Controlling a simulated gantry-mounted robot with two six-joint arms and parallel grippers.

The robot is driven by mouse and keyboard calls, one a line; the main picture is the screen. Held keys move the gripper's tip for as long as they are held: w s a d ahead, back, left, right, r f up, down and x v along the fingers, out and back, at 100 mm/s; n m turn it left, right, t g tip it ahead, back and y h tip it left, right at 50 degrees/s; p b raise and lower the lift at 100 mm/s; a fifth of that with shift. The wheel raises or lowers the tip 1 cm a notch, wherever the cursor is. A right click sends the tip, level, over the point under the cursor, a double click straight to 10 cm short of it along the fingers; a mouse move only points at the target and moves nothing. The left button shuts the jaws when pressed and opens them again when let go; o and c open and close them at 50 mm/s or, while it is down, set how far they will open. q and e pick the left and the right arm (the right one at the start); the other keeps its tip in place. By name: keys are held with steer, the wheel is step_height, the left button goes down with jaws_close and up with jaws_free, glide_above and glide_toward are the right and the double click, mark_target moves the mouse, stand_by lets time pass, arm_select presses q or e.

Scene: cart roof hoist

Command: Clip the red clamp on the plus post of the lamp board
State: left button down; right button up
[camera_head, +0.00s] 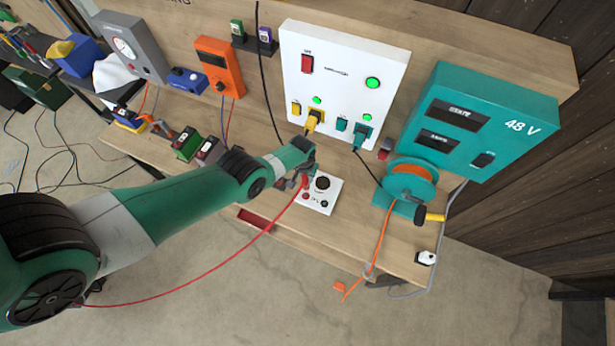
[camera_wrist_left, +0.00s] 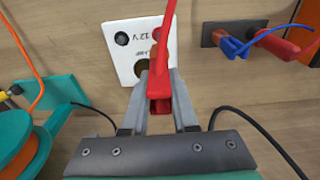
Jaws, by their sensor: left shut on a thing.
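The lamp board (camera_head: 332,186) is a small white plate on the wooden bench, with a round dark lamp. In the head view my left gripper (camera_head: 304,178) is at the board's upper left edge. I cannot tell whether clamp and post touch. My right gripper is out of view.
A red cable (camera_head: 262,237) hangs from the clamp. A white panel (camera_head: 345,75) with plugs stands behind the board. A teal 48 V box (camera_head: 480,120) and a cable reel (camera_head: 410,182) are to the right. In the wrist view, blue (camera_wrist_left: 228,44) and red (camera_wrist_left: 275,42) clamps sit nearby.

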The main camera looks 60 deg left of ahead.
mark_target(306, 184)
arm_select(q)
steer(key=shift+s, duration=0.1)
step_height(306, 184, down, 6)
steer(key=b, duration=0.6)
stand_by(1.4)
steer(key=shift+f+b, duration=0.35)
steer(key=shift+f+b, duration=1.25)
steer(key=c, duration=0.6)
jaws_free()
steer(key=shift+r, duration=0.1)
